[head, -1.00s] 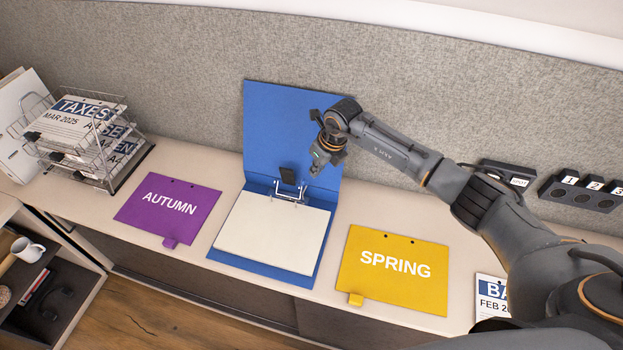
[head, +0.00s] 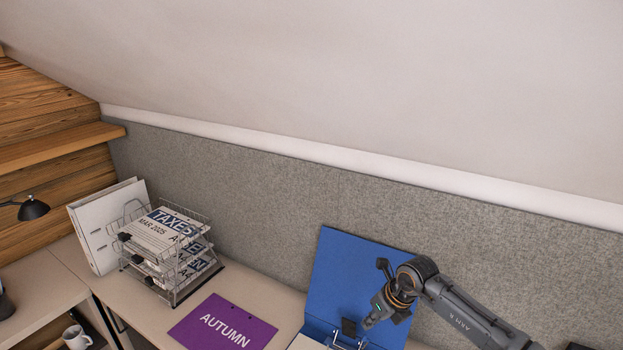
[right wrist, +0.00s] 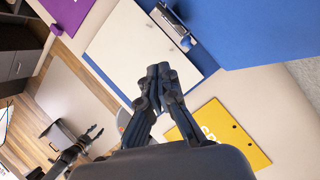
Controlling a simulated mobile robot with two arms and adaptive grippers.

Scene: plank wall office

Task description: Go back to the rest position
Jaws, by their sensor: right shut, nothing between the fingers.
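My right gripper (head: 371,320) is shut and empty, in front of the blue binder cover (head: 345,270) and beside the ring mechanism (head: 348,328). In the right wrist view its closed fingers (right wrist: 158,72) point over the open binder, which holds white sheets (right wrist: 130,52). A dark claw-like shape, apparently my left gripper (right wrist: 92,133), shows low at the left of the right wrist view, too small to read. The left gripper is outside the head view.
A purple AUTUMN divider (head: 222,327) lies left of the binder. A yellow divider (right wrist: 222,132) shows in the right wrist view. A wire tray (head: 172,275) with papers and white binders (head: 100,228) stand at the left. A grey partition (head: 250,190) runs behind the desk.

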